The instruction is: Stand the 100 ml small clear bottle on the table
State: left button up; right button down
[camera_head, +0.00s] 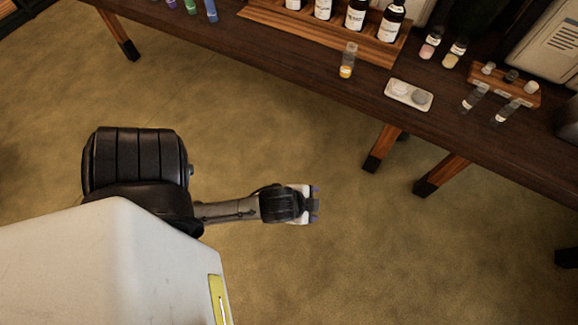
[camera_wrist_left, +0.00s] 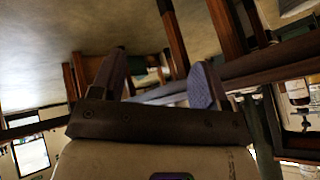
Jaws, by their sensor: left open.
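A small clear bottle (camera_head: 347,60) with orange contents at its lower end is on the dark table, near its front edge. Two more small clear vessels with white labels, one (camera_head: 472,97) and another (camera_head: 506,112), are on the table at the right. I cannot tell from the labels which is the 100 ml one. My left gripper (camera_head: 315,204) is open and empty, over the floor in front of the table and well apart from the bottles. Its two spread fingers also show in the left wrist view (camera_wrist_left: 160,78). My right gripper is not in view.
A wooden rack (camera_head: 330,36) with several dark bottles stands behind the orange bottle. A pale tray (camera_head: 409,95) with two round pieces lies to its right. A small wooden holder (camera_head: 504,87) is at the far right. Table legs (camera_head: 386,147) stand below the front edge.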

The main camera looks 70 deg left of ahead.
pick_arm(q)
jog(key=s+d+f+n+g+h, duration=0.1)
jog(key=s+d+n+g, duration=0.1)
jog(key=s, duration=0.5)
jog(key=shift+d+f+n+g+h, duration=0.3)
jog(key=shift+d+f+n+g, duration=0.1)
jog(key=shift+d+g, duration=0.25)
